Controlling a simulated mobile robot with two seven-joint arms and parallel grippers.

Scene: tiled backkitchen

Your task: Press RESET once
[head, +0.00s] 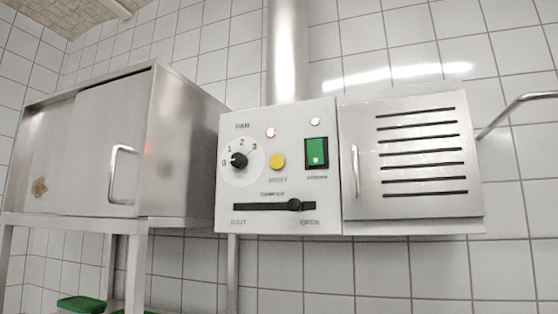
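The control panel (229,205) is a pale grey box on the tiled wall. Its yellow round RESET button (277,162) sits mid-panel, with the RESET label just below it. To its left is the black FAN knob (239,160) on a white dial marked 0 to 3, its pointer near 0. A slider knob (295,205) sits toward OPEN on the damper slot below. Neither gripper is in view.
A louvred metal door (410,195) with a handle (356,172) adjoins the panel on the right. A steel cabinet (180,140) stands on a rack at left. A pipe (287,50) rises above the panel. A curved metal rail (520,102) juts in at right. Green lids (81,303) show lower left.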

